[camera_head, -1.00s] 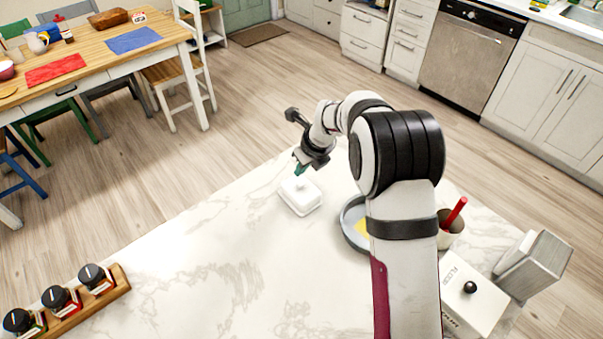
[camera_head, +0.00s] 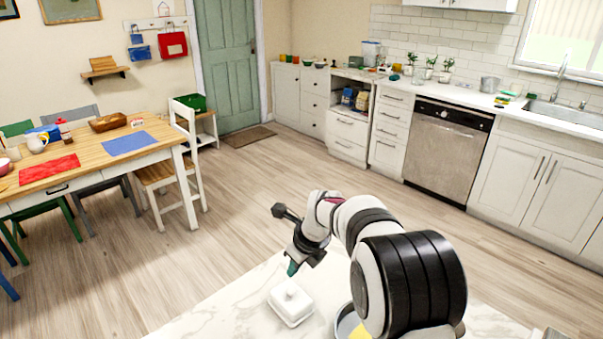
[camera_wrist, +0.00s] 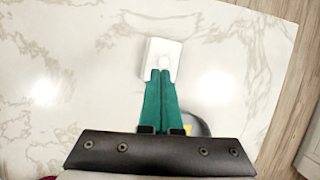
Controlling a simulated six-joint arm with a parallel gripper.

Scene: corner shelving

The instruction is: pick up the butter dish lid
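The white butter dish lid (camera_head: 291,301) sits on the marble counter, with a small round knob on top. In the wrist view the lid (camera_wrist: 155,50) is just beyond the fingertips, and its near part is hidden behind the green fingers. My gripper (camera_head: 292,268) points down above the knob, apart from the lid. Its two green fingers lie side by side with their tips together in the wrist view (camera_wrist: 160,73). Nothing shows between them.
A grey round dish (camera_head: 345,320) with something yellow in it stands right of the lid, partly hidden by my arm. The marble counter (camera_head: 225,318) is clear to the left. A wooden table (camera_head: 95,155) with chairs stands beyond the counter at the left.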

